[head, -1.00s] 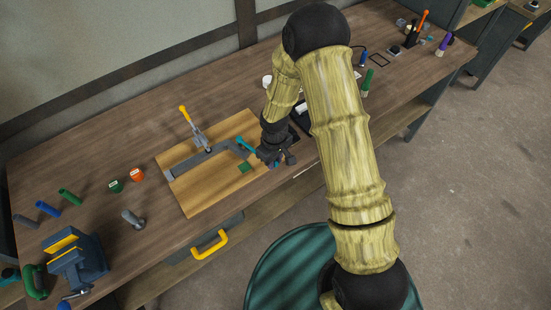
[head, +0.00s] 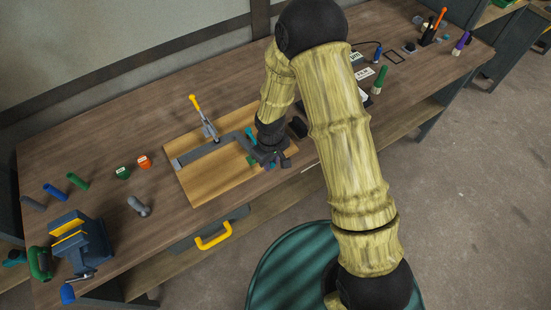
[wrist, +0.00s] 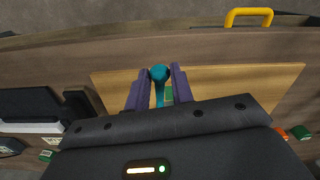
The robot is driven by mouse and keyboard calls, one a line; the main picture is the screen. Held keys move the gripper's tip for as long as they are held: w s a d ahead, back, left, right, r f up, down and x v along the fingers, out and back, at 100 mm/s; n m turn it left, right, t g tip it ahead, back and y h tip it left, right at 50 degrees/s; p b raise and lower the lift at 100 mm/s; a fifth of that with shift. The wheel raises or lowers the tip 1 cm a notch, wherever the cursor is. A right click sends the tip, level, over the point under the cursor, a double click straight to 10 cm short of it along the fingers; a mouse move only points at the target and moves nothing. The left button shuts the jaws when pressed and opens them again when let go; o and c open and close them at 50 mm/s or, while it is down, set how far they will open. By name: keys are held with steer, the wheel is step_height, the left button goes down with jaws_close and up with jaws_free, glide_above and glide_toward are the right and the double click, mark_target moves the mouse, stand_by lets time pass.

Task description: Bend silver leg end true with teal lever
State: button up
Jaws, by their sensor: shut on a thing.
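My gripper (head: 272,161) is low over the right end of the wooden board (head: 203,189). In the wrist view its two purple-grey fingers are shut on the teal lever (wrist: 159,73), whose rounded end shows between the fingertips. A teal part of the lever (head: 251,134) also shows beside my wrist in the head view. A grey bar (head: 205,152), seemingly the silver leg, lies along the board with a bend towards its right end. My gripper hides the far end of the bar, so I cannot tell how true it is.
A toggle clamp with a yellow handle (head: 195,103) stands at the bar. A blue vise (head: 82,241), a grey cylinder (head: 138,206), and green (head: 122,173) and orange (head: 144,161) pieces lie left. A green-handled tool (head: 379,80) lies right.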

steer(key=shift+s+a, duration=0.2)
steer(key=shift+s+a, duration=0.25)
steer(key=shift+a, duration=0.2)
steer(key=shift+s+a, duration=0.2)
steer(key=shift+a, duration=0.25)
steer(key=o, duration=0.8)
steer(key=shift+o, duration=0.2)
steer(key=shift+r, duration=0.1)
step_height(320, 180, up, 17)
steer(key=b, duration=0.2)
